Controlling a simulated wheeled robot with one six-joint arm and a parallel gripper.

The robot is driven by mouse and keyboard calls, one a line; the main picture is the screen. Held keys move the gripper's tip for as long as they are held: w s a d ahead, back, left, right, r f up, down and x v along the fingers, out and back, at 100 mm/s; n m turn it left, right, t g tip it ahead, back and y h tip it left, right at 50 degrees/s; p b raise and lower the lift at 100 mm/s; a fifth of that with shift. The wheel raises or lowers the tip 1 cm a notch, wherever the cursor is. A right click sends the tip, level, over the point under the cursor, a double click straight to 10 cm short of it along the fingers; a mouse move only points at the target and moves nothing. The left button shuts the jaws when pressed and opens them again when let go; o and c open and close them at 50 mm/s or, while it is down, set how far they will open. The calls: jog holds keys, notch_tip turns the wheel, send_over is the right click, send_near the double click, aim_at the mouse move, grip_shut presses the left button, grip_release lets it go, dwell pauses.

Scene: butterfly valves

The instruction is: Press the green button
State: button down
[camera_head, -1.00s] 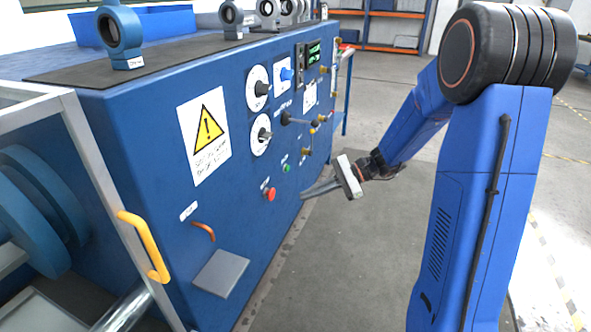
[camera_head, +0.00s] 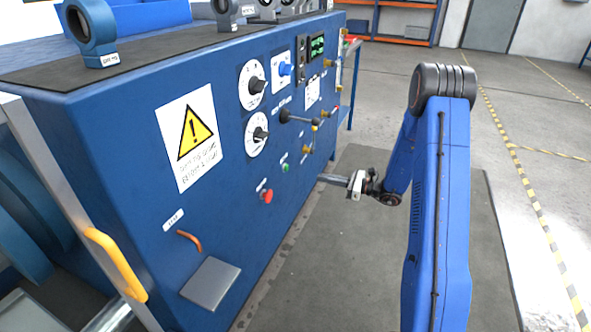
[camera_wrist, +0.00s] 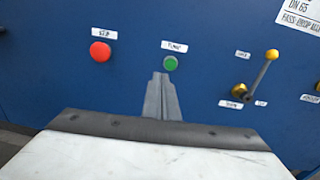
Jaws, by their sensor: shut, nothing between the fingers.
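The green button (camera_head: 285,168) is on the front panel of the blue cabinet, to the right of the red button (camera_head: 267,195). In the wrist view the green button (camera_wrist: 171,63) is near the top centre, under a small white label. My gripper (camera_wrist: 163,77) is shut and empty there, its fingertips showing just below the green button in the picture. In the head view my gripper (camera_head: 322,178) is in front of the panel, to the right of the green button. I cannot tell whether the fingertips touch the panel.
The red button (camera_wrist: 100,52) is to the left in the wrist view. A yellow-tipped lever (camera_wrist: 262,72) sticks out to the right. Dials and a black handle (camera_head: 300,118) are higher on the panel.

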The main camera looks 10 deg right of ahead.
aim_at(288, 168)
jog(key=shift+w+d+f+m+t, duration=0.5)
jog(key=shift+w+d+f, duration=0.3)
jog(key=shift+w, duration=0.05)
jog(key=x, duration=1.4)
jog(key=shift+f, duration=0.2)
jog(key=shift+w+a, duration=0.2)
jog(key=shift+a, duration=0.1)
jog(key=shift+w+a+r, duration=0.1)
jog(key=shift+w+a, duration=0.3)
jog(key=shift+a, duration=0.1)
jog(key=v, duration=1.4)
jog(key=shift+s+d, duration=0.15)
jog(key=shift+d, duration=0.2)
